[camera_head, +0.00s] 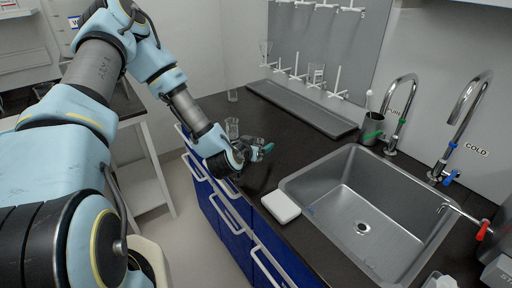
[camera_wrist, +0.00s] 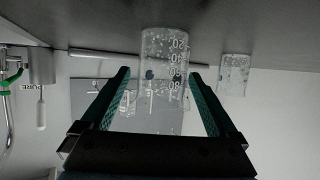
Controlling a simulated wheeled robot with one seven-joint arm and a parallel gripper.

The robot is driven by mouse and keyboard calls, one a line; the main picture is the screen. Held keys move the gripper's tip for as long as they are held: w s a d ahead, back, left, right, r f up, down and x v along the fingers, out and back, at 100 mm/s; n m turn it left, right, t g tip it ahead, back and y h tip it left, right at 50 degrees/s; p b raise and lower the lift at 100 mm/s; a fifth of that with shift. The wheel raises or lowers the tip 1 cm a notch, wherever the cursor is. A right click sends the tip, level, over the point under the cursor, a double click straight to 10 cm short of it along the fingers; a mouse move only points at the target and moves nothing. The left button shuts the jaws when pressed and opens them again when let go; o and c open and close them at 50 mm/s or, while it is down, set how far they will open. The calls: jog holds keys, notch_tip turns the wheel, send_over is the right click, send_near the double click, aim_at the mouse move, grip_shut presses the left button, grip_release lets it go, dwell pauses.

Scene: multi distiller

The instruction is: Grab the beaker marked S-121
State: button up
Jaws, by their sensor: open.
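A clear glass beaker (camera_wrist: 165,45) with printed graduations stands upside down in the wrist view, in line with the gap between my fingers. A second clear beaker (camera_wrist: 234,75) is to its right, outside the fingers. In the head view one beaker (camera_head: 232,126) stands on the dark counter just behind my gripper (camera_head: 262,149), and another (camera_head: 232,95) stands farther back near the wall. I cannot read the mark S-121 on either. My gripper is open and empty, with teal fingers apart; no contact with glass is visible.
A steel sink (camera_head: 350,205) with a white block (camera_head: 281,206) at its edge lies to the right. A grey drip tray (camera_head: 300,107) runs along the wall under a peg rack holding some glassware (camera_head: 316,73). Taps and a dark cup (camera_head: 373,128) stand behind the sink.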

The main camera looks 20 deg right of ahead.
jog(key=shift+x, duration=1.1)
jog(key=shift+a, duration=0.1)
jog(key=c, duration=1.4)
jog(key=shift+c, duration=0.2)
jog(key=shift+r, duration=0.15)
